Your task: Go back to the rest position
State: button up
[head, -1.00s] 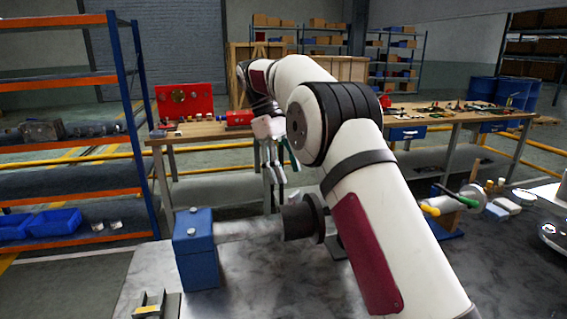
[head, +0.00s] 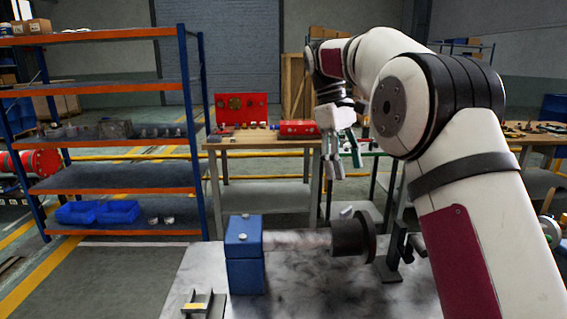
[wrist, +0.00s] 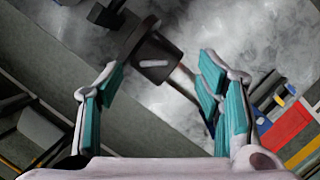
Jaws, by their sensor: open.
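My gripper (head: 338,170) hangs from my white arm in the head view, fingers pointing down, in front of the wooden workbench (head: 262,140). It is open, with nothing between its teal-padded fingers in the wrist view (wrist: 160,85). Below it in the head view is a grey shaft (head: 297,240) with a black hub (head: 350,236), running from a blue block (head: 244,255) on the grey table (head: 290,295). The black hub also shows in the wrist view (wrist: 150,60), beyond the fingers and apart from them. My arm hides part of the right side.
A blue-and-orange shelf (head: 115,183) with blue bins (head: 118,212) stands at left. A red panel (head: 241,110) and a red cylinder (head: 298,128) are on the workbench. A small bracket (head: 204,304) lies at the table's front. Floor shows between shelf and table.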

jog(key=s+d+r+m+t+y+p, duration=0.1)
jog(key=s+r+m+t, duration=0.15)
jog(key=s, duration=0.65)
jog(key=s+d+r+m+t+p, duration=0.1)
jog(key=s+r, duration=0.3)
jog(key=s, duration=0.6)
jog(key=s+f+m+t, duration=0.1)
jog(key=s+f, duration=0.3)
jog(key=s, duration=0.6)
jog(key=s+f+m+t+y+p, duration=0.1)
jog(key=s+f+m+t, duration=0.1)
jog(key=s+f, duration=0.3)
jog(key=s+m, duration=0.1)
jog(key=s, duration=0.3)
jog(key=shift+s+a+f+y, duration=0.15)
jog(key=shift+s+y, duration=0.15)
jog(key=shift+s, duration=0.05)
